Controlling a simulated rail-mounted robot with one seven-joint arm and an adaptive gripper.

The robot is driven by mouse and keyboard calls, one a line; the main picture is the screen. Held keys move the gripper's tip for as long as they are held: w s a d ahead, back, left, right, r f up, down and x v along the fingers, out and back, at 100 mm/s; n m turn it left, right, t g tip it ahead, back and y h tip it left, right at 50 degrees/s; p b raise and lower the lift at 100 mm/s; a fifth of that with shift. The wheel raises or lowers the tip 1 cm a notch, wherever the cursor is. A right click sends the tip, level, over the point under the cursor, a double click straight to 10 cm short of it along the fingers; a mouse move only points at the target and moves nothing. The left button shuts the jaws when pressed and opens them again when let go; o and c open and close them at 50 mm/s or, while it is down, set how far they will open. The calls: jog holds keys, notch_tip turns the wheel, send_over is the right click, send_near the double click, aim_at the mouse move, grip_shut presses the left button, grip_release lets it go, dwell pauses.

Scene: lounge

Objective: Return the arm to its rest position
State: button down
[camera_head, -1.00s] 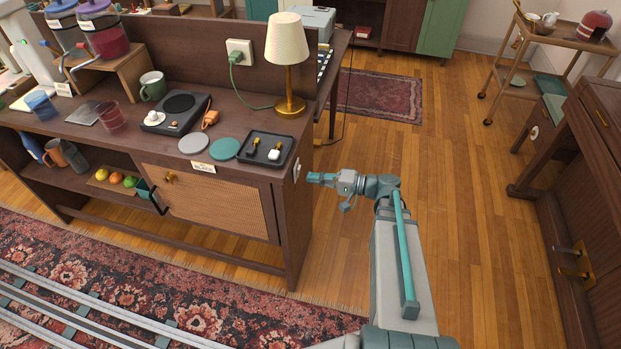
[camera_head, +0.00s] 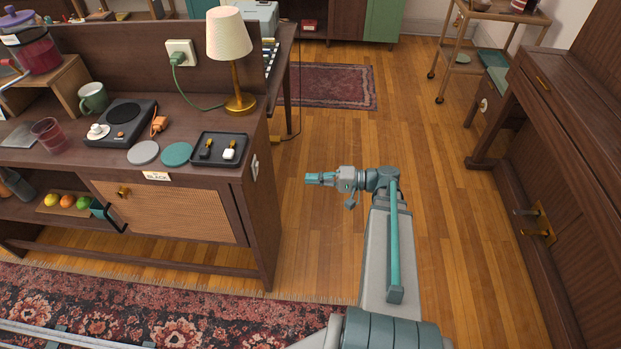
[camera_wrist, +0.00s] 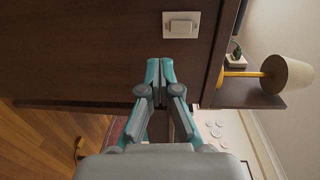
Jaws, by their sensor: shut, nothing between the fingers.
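My gripper (camera_head: 313,179) is held out in the air to the right of the wooden sideboard (camera_head: 262,215), apart from its end panel. It points left, toward that panel. In the wrist view my gripper (camera_wrist: 160,70) shows its teal fingertips together with nothing between them. The sideboard's dark end panel (camera_wrist: 80,40) lies ahead of it, with a white switch plate (camera_wrist: 181,25) on it beyond the fingertips. The switch plate (camera_head: 255,168) also shows in the head view, left of and a little above the gripper. My arm reaches up from the bottom of the head view.
A lamp (camera_head: 232,60) and a black tray (camera_head: 219,147) stand near the sideboard's right end. A dark wooden cabinet (camera_head: 560,150) is at the right. Open wooden floor (camera_head: 440,230) lies between them. A patterned rug (camera_head: 150,315) is in front.

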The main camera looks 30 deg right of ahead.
jog(key=s+a+f+g+h+p, duration=0.1)
jog(key=s+a+f+g+h, duration=0.2)
jog(key=f, duration=0.4)
jog(key=s+a+f+m+g+h, duration=0.1)
jog(key=s+f+g+h, duration=0.1)
jog(key=s+f, duration=0.35)
jog(key=s+a+f+g+h+p, duration=0.1)
jog(key=s+a+f+g+h, duration=0.15)
jog(key=f, duration=0.55)
jog(key=s+a+f+n+g+h+p, duration=0.1)
jog(key=s+a+f+n+g+h, duration=0.1)
jog(key=s, duration=0.5)
jog(key=s+a+f+n+g+h+p, duration=0.2)
jog(key=s+f+g+h, duration=0.1)
jog(key=s, duration=0.4)
jog(key=s+a+f+n+g+h+p, duration=0.1)
jog(key=s+a+f+n+g+h, duration=0.1)
jog(key=s, duration=0.6)
jog(key=shift+a+f+n+g+p, duration=0.35)
jog(key=shift+n+g, duration=0.2)
jog(key=shift+n, duration=0.05)
